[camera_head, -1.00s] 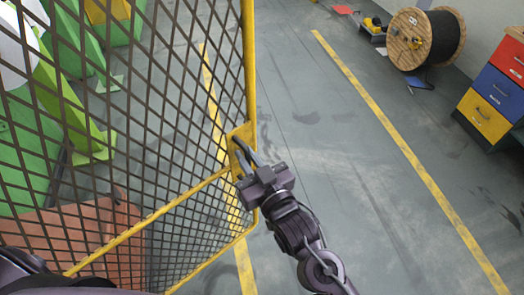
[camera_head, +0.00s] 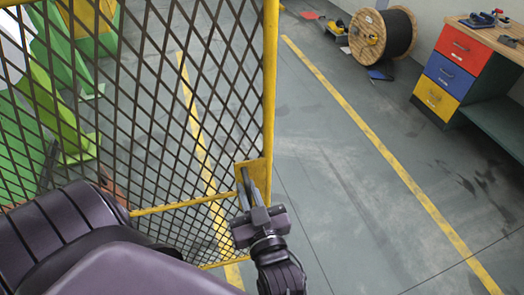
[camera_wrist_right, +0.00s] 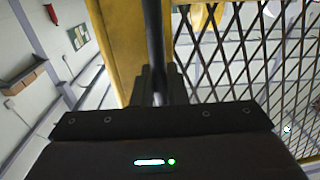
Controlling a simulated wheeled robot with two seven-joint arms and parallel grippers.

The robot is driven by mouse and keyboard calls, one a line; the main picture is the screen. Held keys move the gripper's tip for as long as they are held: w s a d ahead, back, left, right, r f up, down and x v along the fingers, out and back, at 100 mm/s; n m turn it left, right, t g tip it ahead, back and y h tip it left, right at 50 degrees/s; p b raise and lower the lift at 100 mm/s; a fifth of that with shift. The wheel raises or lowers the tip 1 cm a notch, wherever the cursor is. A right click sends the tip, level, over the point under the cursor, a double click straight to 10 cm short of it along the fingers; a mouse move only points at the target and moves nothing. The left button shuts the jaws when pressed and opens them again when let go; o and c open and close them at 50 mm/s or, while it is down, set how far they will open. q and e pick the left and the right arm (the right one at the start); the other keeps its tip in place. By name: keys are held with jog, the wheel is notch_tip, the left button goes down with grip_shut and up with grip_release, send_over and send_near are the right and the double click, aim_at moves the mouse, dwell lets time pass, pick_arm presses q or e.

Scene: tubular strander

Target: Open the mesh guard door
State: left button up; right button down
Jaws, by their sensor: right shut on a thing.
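The mesh guard door (camera_head: 269,95), a yellow frame with dark diamond mesh, fills the left half of the head view. Its dark bar handle (camera_head: 244,185) sits on a yellow plate at the frame's edge. My right gripper (camera_head: 256,208) is shut on the handle. In the right wrist view the handle (camera_wrist_right: 155,45) runs up from between the fingers (camera_wrist_right: 158,88), beside the yellow frame, with mesh to the right. My left gripper is not in view. A dark arm part of mine covers the lower left of the head view, hiding the door's lower left.
Green machine parts (camera_head: 60,100) show behind the mesh at left. To the right, grey floor with a yellow line (camera_head: 375,140) is clear. A cable reel (camera_head: 384,33) and a workbench with coloured drawers (camera_head: 448,75) stand at the back right.

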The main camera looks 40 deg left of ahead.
jog(key=shift+s+d+r, duration=0.1)
jog(key=shift+s+d, duration=0.05)
jog(key=shift+s, duration=0.05)
jog(key=c, duration=1.5)
grip_release()
jog(key=shift+c, duration=0.2)
